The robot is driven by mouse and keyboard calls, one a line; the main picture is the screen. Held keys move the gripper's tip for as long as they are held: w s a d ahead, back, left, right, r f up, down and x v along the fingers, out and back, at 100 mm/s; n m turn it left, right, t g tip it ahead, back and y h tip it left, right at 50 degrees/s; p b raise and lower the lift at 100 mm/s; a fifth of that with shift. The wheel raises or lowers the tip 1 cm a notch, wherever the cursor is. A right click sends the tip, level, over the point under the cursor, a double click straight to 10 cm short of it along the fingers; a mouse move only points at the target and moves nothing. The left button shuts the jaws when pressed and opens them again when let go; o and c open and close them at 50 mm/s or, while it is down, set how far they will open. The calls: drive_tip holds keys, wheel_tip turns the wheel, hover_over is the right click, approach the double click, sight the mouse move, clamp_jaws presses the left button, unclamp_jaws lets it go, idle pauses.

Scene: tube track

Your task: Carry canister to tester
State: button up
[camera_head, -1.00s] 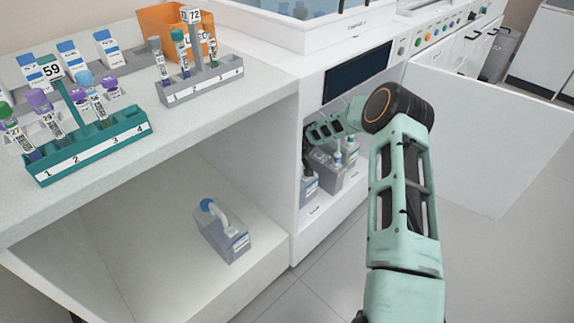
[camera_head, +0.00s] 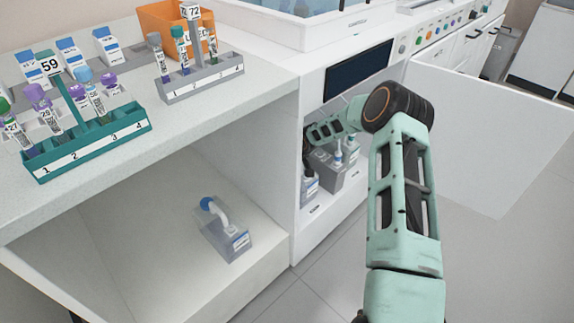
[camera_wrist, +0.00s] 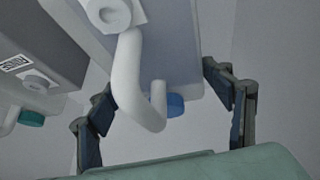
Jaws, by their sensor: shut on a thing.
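My gripper (camera_head: 308,152) is inside the open compartment of the white tester, partly hidden behind my arm. In the wrist view its two dark fingers (camera_wrist: 165,110) stand on either side of a grey canister (camera_wrist: 175,45) with a white curved handle and a blue cap, and it is shut on this canister. In the head view a grey canister (camera_head: 310,190) shows just under the gripper at the compartment's near left side. Where exactly the fingers touch is hard to see. The tester's dark screen (camera_head: 357,77) is above the compartment.
Other canisters (camera_head: 328,172) stand close beside it; one has a teal cap (camera_wrist: 32,118). Another blue-capped canister (camera_head: 225,232) sits on the low shelf at left. The open door (camera_head: 490,135) extends right. Teal (camera_head: 90,150) and grey (camera_head: 205,85) tube racks stand on the counter.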

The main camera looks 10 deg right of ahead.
drive_tip(key=shift+w, duration=0.15)
idle(0.4)
drive_tip(key=o, duration=2.2)
drive_tip(key=shift+f, duration=0.1)
drive_tip(key=shift+c, duration=0.2)
drive_tip(key=shift+s+f, duration=0.35)
drive_tip(key=v, duration=0.6)
drive_tip(key=shift+w+r, duration=0.15)
drive_tip(key=shift+r, duration=0.3)
drive_tip(key=shift+s+d+r, duration=0.15)
drive_tip(key=shift+s+r, duration=0.2)
drive_tip(key=shift+r, duration=0.15)
drive_tip(key=shift+s, duration=0.1)
